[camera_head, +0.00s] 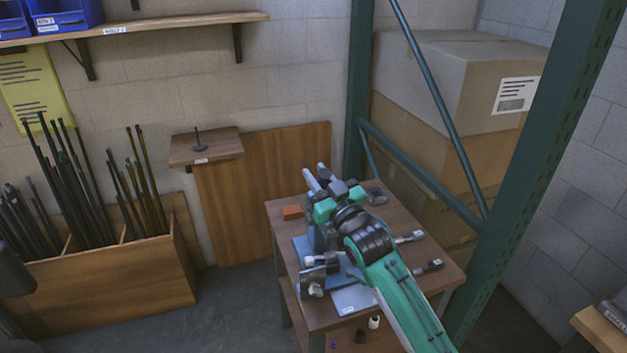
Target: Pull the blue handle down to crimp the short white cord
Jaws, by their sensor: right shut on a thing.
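The crimping press stands on a small brown table (437,277). It has a blue-grey upright (317,236) and a blue base (303,247). My right gripper (318,178) is above the press at the end of my green arm, which comes in from the lower right. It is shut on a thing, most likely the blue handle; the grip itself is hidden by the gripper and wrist. I cannot make out the short white cord. A small white part (309,260) shows at the press's left side. My left gripper is not in view.
An orange-brown block (292,212), a dark square part (376,196) and connectors (409,237) lie on the table. A green rack post (530,170) and stacked cartons (435,80) stand to the right. A wooden bin (105,285) of dark rods is at left.

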